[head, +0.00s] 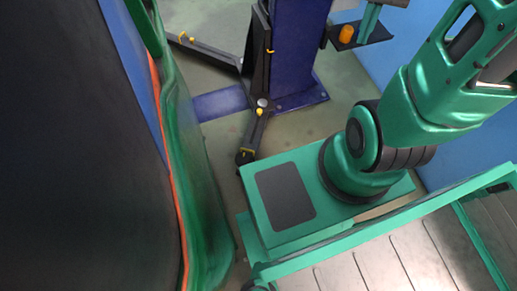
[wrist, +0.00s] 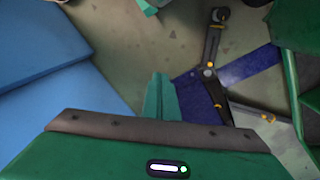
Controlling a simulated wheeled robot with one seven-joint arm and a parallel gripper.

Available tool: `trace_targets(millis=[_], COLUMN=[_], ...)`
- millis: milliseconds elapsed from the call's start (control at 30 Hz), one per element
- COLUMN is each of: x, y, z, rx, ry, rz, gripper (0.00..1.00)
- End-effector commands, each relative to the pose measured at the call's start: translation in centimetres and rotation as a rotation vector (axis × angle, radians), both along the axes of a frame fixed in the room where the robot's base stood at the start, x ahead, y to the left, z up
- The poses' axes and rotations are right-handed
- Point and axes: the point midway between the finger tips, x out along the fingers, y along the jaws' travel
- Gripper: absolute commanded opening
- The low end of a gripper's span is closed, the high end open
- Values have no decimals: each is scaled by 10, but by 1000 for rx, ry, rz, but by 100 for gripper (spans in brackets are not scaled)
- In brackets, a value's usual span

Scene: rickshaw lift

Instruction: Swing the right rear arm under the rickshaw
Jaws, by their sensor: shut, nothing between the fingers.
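The rickshaw (head: 185,150) fills the left of the head view, with a dark top and green side. A blue lift post (head: 298,45) stands behind it. Two black arms with yellow parts spread from its foot. The near arm (head: 255,130) points toward me, its pad end beside the rickshaw's side with floor between. The other arm (head: 212,55) reaches to the upper left. I cannot tell for sure which is the right rear arm. In the wrist view the near arm (wrist: 212,45) lies beyond my gripper (wrist: 162,78), which is shut and empty, not touching it. My gripper also shows in the head view (head: 368,36).
A small black shelf with an orange item (head: 346,34) is at the post's right. Blue walls stand at the right (head: 375,60) of the head view. Bare floor (head: 215,135) lies between the post and the rickshaw.

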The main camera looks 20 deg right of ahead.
Motion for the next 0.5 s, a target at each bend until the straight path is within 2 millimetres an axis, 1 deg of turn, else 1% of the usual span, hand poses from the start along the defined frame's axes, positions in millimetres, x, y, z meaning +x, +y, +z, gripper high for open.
trace_targets(millis=[33,167,200,267,367,500], x=[13,43,52,66,86,112], y=[-2,-5,-5,-5,-4,-1], z=[-12,-41,-51,-66,-94,-136], rx=[-3,-12,-14,-15,-15,-9], ry=[8,9,10,8,6,3], rz=[-11,-47,-58,-74,-103,-143], gripper=[0,0,0,0,0,0])
